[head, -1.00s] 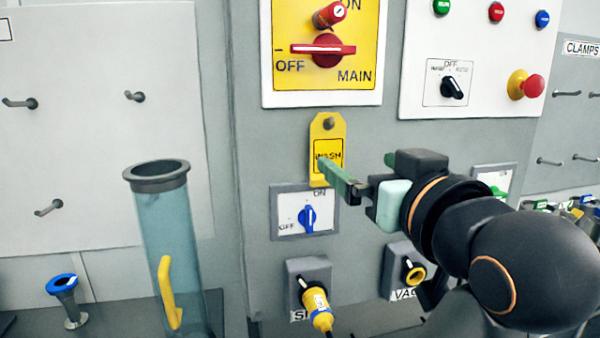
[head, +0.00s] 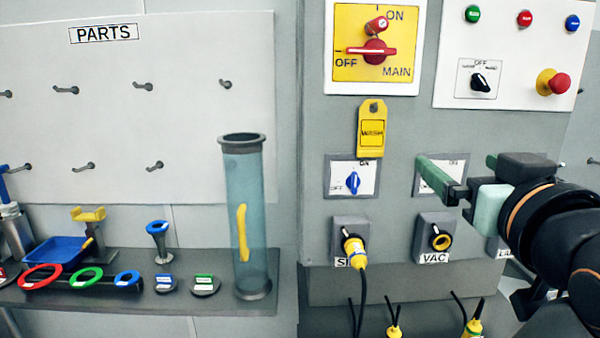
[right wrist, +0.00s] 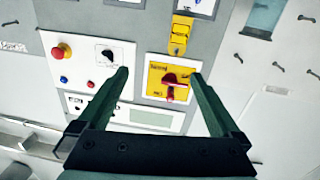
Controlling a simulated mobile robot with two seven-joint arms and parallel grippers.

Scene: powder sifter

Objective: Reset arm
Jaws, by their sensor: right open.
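My right gripper (head: 456,172) reaches in from the right in front of the grey control cabinet. Its green fingers are apart with nothing between them; they also show open in the right wrist view (right wrist: 160,76). The yellow WASH tag (head: 371,132) hangs from a peg on the cabinet, left of the gripper and apart from it. The tag also shows upside down in the right wrist view (right wrist: 180,36). Part of a small white switch plate is hidden behind the right gripper. My left gripper is in neither view.
The yellow MAIN switch panel (head: 375,48) is above the tag, and a white button panel (head: 504,50) is at upper right. A clear tube (head: 245,215) and coloured rings stand on the left shelf.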

